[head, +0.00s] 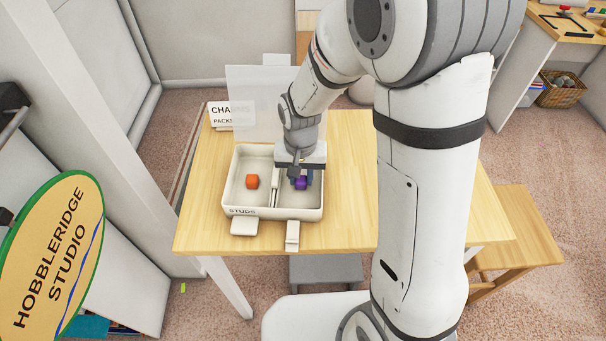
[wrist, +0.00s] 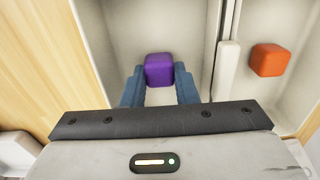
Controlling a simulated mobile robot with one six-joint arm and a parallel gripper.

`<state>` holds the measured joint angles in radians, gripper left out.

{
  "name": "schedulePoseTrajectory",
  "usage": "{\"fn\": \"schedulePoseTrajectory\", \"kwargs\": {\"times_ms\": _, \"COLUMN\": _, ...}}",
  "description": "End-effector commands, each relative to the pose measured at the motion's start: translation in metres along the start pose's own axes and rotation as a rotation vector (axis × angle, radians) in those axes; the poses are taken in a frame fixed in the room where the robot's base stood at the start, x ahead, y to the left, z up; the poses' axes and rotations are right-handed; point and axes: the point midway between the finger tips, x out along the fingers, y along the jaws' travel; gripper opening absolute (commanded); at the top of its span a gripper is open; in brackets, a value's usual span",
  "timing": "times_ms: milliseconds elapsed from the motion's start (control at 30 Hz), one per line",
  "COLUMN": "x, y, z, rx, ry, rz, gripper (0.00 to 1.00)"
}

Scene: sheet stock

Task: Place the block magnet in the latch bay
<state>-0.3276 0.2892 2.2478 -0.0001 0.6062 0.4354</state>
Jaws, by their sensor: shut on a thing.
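A purple block (head: 301,184) with rounded edges is in the right compartment of a white two-part tray (head: 237,191). My gripper (head: 300,177) reaches down into that compartment. In the wrist view my gripper's blue fingers (wrist: 159,82) are shut on the purple block (wrist: 159,68), one on each side. I cannot tell whether the block touches the tray floor. An orange block (head: 252,181) lies in the left compartment, whose front wall reads "STUDS"; it also shows at the right of the wrist view (wrist: 268,60). No label for the right compartment is readable.
A divider (head: 275,183) separates the compartments. White tabs stick out in front of the tray at left (head: 244,226) and right (head: 292,236). A sign (head: 231,114) and a clear panel (head: 262,100) stand behind it. The wooden table (head: 350,160) is bare to the right.

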Motion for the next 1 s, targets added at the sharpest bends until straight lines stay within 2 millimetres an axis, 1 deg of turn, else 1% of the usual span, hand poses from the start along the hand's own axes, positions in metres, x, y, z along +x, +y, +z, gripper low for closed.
{"fn": "schedulePoseTrajectory", "kwargs": {"times_ms": 267, "x": 0.0026, "y": 0.0002, "z": -0.0004, "rx": 0.001, "ry": 0.002, "rz": -0.001, "gripper": 0.05}}
{"fn": "schedulePoseTrajectory", "kwargs": {"times_ms": 400, "x": 0.0075, "y": 0.0003, "z": -0.0005, "rx": 0.001, "ry": 0.002, "rz": -0.001, "gripper": 0.05}}
{"fn": "schedulePoseTrajectory", "kwargs": {"times_ms": 433, "x": 0.0058, "y": 0.0003, "z": -0.0005, "rx": 0.001, "ry": 0.002, "rz": -0.001, "gripper": 0.29}}
{"fn": "schedulePoseTrajectory", "kwargs": {"times_ms": 667, "x": 0.0054, "y": 0.0005, "z": -0.0005, "rx": 0.001, "ry": 0.002, "rz": -0.001, "gripper": 0.48}}
{"fn": "schedulePoseTrajectory", "kwargs": {"times_ms": 900, "x": 0.0046, "y": 0.0007, "z": -0.0006, "rx": 0.002, "ry": 0.002, "rz": -0.001, "gripper": 0.48}}
{"fn": "schedulePoseTrajectory", "kwargs": {"times_ms": 1000, "x": -0.0007, "y": 0.0008, "z": -0.0007, "rx": 0.002, "ry": 0.002, "rz": -0.001, "gripper": 0.48}}
